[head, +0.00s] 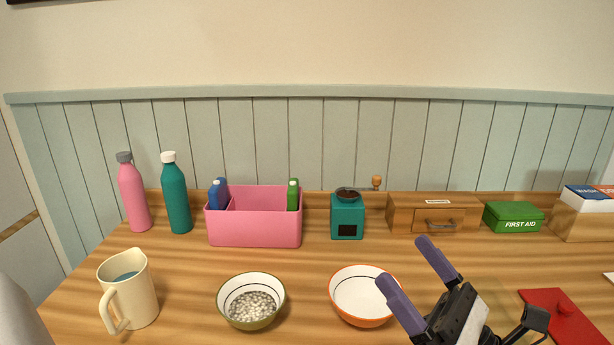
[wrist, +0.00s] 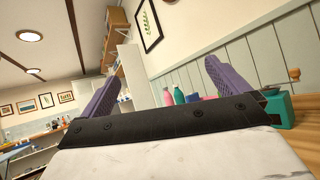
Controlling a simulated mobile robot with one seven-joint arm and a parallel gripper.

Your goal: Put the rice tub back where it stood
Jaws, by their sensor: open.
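I cannot pick out anything that is clearly a rice tub in either view. A bowl (head: 232,310) with an olive outside holds whitish grains or pebbles at the front of the wooden table. To its right is a white bowl (head: 352,292) with an orange rim, which looks empty. My gripper (head: 405,262) is open and empty, its two purple fingers raised over the right front of the table, just right of the orange-rimmed bowl. In the wrist view my gripper (wrist: 158,72) shows nothing between its fingers. My gripper hides part of the table behind it.
A cream jug (head: 130,290) stands front left. Along the back are a pink bottle (head: 133,198), a teal bottle (head: 176,200), a pink bin (head: 255,230), a teal grinder (head: 347,215), a wooden drawer box (head: 410,215) and a green first aid box (head: 513,217). A red lid-like object (head: 565,325) lies front right.

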